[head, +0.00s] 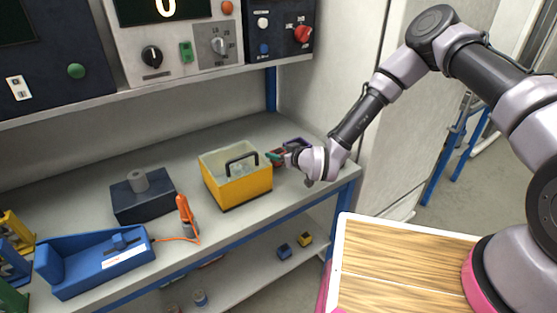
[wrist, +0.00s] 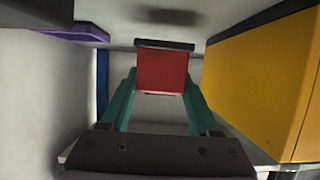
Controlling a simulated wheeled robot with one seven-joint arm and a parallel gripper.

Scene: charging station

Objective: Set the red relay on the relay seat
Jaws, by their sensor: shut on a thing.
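The red relay (wrist: 162,72) is a small red block with a dark edge along its far side. It sits between the two green fingers of my gripper (wrist: 160,88), which is shut on it. In the head view, my gripper (head: 276,157) is low over the bench, just right of the yellow box, and the relay is mostly hidden by it. A purple item (head: 297,142) lies just behind my gripper; its edge also shows at the upper left of the wrist view (wrist: 68,31). I cannot tell for sure which thing is the relay seat.
The yellow box (head: 241,188) with a black handle stands close to my gripper's left. Farther left are a dark block with a grey cylinder (head: 143,197), an orange-handled tool (head: 184,212) and a blue device (head: 95,262). Control panels (head: 185,40) hang above the bench.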

